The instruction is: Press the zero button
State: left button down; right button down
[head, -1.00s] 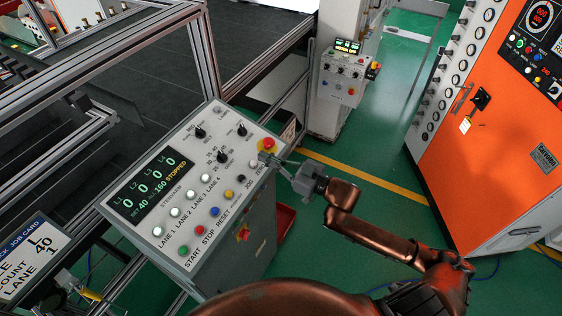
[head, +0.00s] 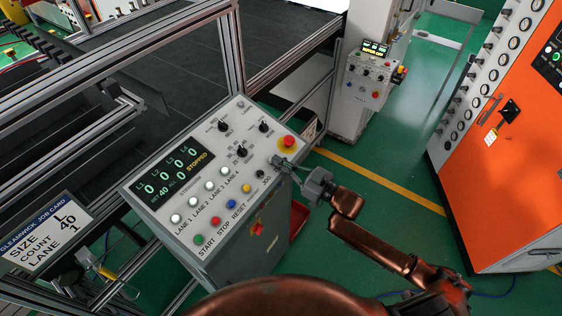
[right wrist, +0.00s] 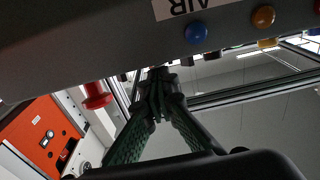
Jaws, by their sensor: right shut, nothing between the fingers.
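The grey control panel (head: 165,213) stands at the middle left, with a sloped face carrying a display (head: 172,172), knobs and coloured buttons. My right gripper (head: 277,161) is shut and empty, with its fingertips at the panel's right side, below the red mushroom button (head: 287,142). The tips cover the spot of the zero button, so the button and its label are hidden; whether they touch it I cannot tell. The black JOG button (head: 260,175) shows just left of the tips. In the right wrist view, the closed fingers (right wrist: 157,82) point toward a dark panel edge. My left gripper is out of view.
START (head: 200,239), STOP (head: 216,221) and RESET (head: 231,203) buttons line the panel's lower edge. A job card (head: 45,232) hangs at the left. An orange cabinet (head: 500,190) stands at the right. Green floor is open between.

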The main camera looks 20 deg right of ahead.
jog(key=shift+f, duration=0.75)
jog(key=shift+r+p, duration=0.25)
jog(key=shift+p, duration=0.15)
jog(key=r+p, duration=0.2)
jog(key=r, duration=0.1)
jog(key=s+r+p, duration=0.1)
jog(key=shift+d+r+p, duration=0.4)
jog(key=b+v, duration=0.4)
jog(key=v, duration=0.6)
jog(key=shift+r, duration=0.1)
jog(key=shift+w, duration=0.1)
